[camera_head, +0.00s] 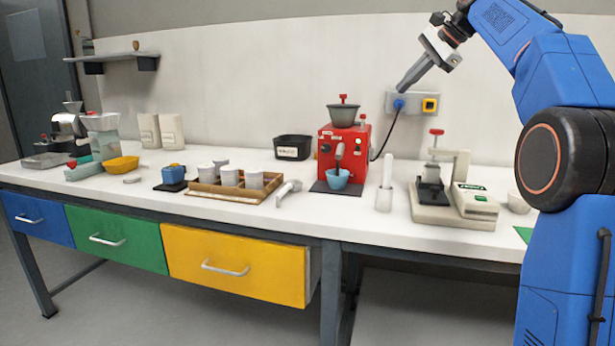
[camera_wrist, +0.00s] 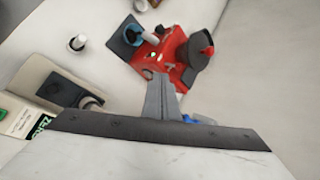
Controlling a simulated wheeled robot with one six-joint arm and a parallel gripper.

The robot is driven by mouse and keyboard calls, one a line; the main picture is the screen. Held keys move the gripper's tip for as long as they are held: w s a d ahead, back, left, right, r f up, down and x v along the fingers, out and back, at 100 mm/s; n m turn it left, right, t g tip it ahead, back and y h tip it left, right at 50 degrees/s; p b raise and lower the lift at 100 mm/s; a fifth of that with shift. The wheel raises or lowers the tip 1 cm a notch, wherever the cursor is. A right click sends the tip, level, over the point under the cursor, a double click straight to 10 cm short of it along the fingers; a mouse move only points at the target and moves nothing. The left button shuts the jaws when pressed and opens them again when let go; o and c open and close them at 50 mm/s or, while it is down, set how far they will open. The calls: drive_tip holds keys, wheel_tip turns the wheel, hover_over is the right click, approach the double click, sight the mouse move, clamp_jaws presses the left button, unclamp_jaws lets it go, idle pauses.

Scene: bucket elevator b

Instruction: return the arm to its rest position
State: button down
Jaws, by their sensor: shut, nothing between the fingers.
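My blue arm rises at the right of the head view and bends over at the top. My gripper (camera_head: 402,88) is raised above the counter, pointing down and left in front of the wall socket plate. Its grey fingers are together and hold nothing. In the wrist view, my gripper (camera_wrist: 160,80) also shows as one closed wedge, with the red machine (camera_wrist: 172,55) beyond its tips. No contact with anything shows.
The red machine (camera_head: 342,151) stands on the white counter (camera_head: 330,215) with a blue cup (camera_head: 337,179) in front. A press with a beige base (camera_head: 455,212) stands right of it. The socket plate (camera_head: 415,103) is on the wall. The yellow drawer (camera_head: 235,268) sticks out slightly.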

drive_tip(key=s+a+f+n+h, duration=0.2)
drive_tip(key=s+f+n, duration=0.1)
drive_tip(key=s+f, duration=0.75)
drive_tip(key=s+a+f+n+h, duration=0.1)
drive_tip(key=s+f+n, duration=0.2)
drive_tip(key=s+f, duration=0.75)
drive_tip(key=s+d+f+n+g+h, duration=0.1)
drive_tip(key=s+f+n, duration=0.7)
drive_tip(key=s+f, duration=1.7)
drive_tip(key=shift+s+d+h, duration=0.5)
drive_tip(key=shift+s+h, duration=0.5)
drive_tip(key=shift+s, duration=0.05)
